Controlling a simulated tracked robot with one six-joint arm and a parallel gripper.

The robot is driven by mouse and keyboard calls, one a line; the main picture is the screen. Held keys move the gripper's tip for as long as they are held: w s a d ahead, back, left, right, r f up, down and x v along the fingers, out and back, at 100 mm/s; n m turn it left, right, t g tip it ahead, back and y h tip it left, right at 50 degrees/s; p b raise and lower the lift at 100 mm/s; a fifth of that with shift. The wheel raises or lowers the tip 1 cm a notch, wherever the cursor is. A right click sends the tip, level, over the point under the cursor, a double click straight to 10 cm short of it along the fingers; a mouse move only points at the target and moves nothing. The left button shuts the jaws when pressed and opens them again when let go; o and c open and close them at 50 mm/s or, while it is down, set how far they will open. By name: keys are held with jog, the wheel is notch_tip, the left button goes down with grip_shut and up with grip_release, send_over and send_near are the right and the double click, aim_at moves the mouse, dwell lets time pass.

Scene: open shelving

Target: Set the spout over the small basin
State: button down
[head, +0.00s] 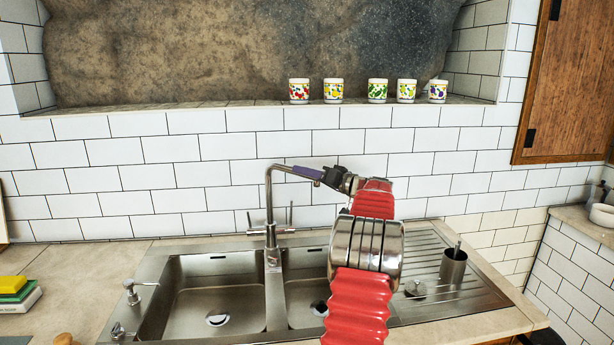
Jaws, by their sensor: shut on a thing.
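The metal spout (280,168) rises from the tap behind the sink, bends at the top and points right, its outer end on the small basin's side. My gripper (308,172) is shut on the spout near its outer end; the fingers cover the tip. The small basin (301,258) is the right-hand one, below the spout, and my red arm hides its right part. I cannot tell exactly which point of the basin the tip is above.
The large basin (210,300) lies to the left. A soap dispenser (132,292) stands left of the sink. Several patterned mugs (377,91) line the ledge above.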

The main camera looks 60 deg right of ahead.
jog(key=shift+d+f, duration=0.1)
jog(key=shift+f, duration=0.4)
jog(key=c, duration=1.7)
grip_release()
jog(key=shift+c, duration=0.2)
jog(key=shift+o, duration=0.9)
jog(key=shift+r, duration=0.25)
jog(key=shift+s, duration=0.1)
jog(key=s+a, duration=0.2)
jog(key=s, duration=1.1)
jog(key=shift+s, duration=0.3)
jog(key=shift+d, duration=0.1)
